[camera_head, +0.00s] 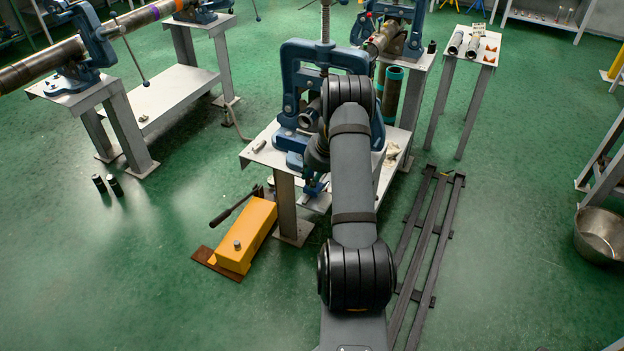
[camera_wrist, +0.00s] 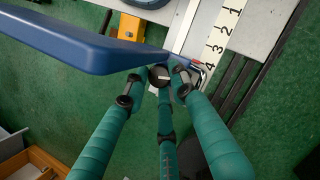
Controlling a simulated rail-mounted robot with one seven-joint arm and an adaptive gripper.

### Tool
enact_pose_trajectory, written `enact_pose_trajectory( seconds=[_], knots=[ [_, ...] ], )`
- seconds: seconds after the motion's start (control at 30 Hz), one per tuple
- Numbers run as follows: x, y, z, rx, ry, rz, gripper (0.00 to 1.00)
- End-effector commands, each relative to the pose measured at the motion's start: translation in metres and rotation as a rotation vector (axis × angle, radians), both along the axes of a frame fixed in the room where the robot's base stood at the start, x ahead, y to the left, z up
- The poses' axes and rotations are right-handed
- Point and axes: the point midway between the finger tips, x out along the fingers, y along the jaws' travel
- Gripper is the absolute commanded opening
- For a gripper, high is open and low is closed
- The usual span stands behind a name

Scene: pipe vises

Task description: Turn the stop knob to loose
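In the wrist view, a small dark round knob (camera_wrist: 159,76), which looks like the stop knob, sits beside a metal block at the end of a numbered scale (camera_wrist: 222,35). The scale reads 1 to 4, and a red mark lies near the 4. My gripper (camera_wrist: 161,78) has three teal fingers, whose tips come together around the knob. I cannot tell whether they press on it or only surround it. The knob's lower side is partly hidden by the fingers. In the head view, my arm covers the knob and the gripper at the blue vise (camera_head: 300,60).
A blue bar (camera_wrist: 80,40) of the vise runs close above the left finger. The vise stands on a small light table (camera_head: 262,147). A yellow device (camera_head: 248,235) lies on the floor at left, and a dark metal rack (camera_head: 425,250) at right. The surrounding green floor has free room.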

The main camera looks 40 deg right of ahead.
Motion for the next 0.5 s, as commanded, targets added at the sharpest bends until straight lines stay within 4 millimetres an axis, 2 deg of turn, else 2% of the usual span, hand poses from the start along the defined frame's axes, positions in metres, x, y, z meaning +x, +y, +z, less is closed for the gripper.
enact_pose_trajectory(
  seconds=[0.33, 0.5],
  knots=[
    [0.0014, -0.0001, 0.0012, -0.002, -0.003, -0.001, 0.45],
    [0.0009, -0.0002, 0.0008, -0.002, -0.002, -0.002, 0.45]
  ],
)
